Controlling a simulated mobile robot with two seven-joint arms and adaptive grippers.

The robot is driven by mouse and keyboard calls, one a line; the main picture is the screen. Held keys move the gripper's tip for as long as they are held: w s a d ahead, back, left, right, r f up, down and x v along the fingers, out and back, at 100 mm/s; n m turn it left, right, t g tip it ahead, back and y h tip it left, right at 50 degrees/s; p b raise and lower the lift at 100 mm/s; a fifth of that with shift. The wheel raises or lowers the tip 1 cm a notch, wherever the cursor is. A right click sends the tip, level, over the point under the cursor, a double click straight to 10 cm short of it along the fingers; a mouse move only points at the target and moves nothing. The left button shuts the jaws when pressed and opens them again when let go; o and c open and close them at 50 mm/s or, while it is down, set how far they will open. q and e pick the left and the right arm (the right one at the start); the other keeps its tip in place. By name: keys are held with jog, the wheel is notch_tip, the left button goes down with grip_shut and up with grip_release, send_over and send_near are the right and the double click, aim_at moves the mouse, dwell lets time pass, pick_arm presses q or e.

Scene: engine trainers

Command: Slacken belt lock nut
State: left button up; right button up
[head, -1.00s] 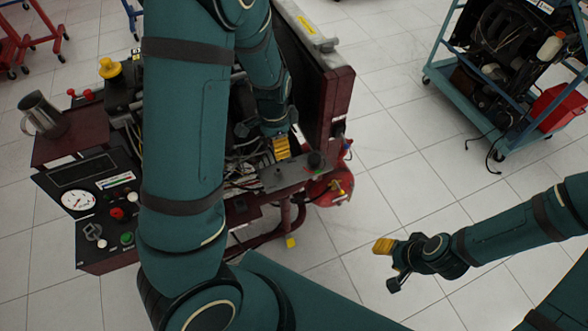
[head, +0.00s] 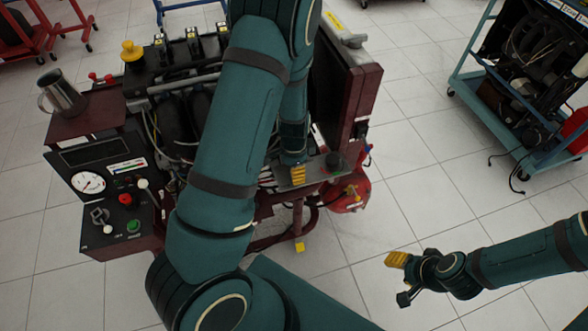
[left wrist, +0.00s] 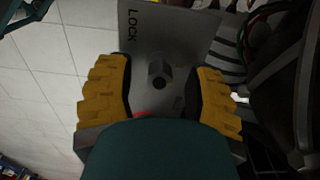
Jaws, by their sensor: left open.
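The belt lock nut (left wrist: 159,73) is a dark hex nut with a round end on a grey plate (left wrist: 188,28) marked LOCK, in the left wrist view. My left gripper (left wrist: 160,97) is open, with one yellow finger on each side of the nut and gaps between. In the head view my left gripper (head: 298,175) points down at the trainer's front right edge, and the nut cannot be made out there. My right gripper (head: 397,259) hangs over the floor with yellow fingers seen nearly edge-on. Its opening cannot be judged, and nothing shows in it.
The engine trainer's control panel (head: 118,216) has a gauge, knobs and a green button. A metal mug (head: 62,93) stands at its left corner. A dark red radiator frame (head: 362,88) rises behind my left gripper. A blue trolley (head: 459,76) stands at right; the floor between is clear.

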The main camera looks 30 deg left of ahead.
pick_arm(q)
grip_shut()
jog(key=shift+n, duration=0.4)
jog(key=n+p, duration=0.2)
jog(key=n, duration=0.2)
jog(key=shift+n, duration=0.4)
jog(key=n+p, duration=0.1)
jog(key=n, duration=0.4)
jog(key=shift+p, duration=0.35)
jog(key=n+p, duration=0.1)
jog(key=n, duration=0.5)
jog(key=shift+p, duration=0.3)
jog(key=n+p, duration=0.1)
jog(key=n, duration=0.4)
jog(key=shift+p, duration=0.3)
jog(key=shift+n, duration=0.4)
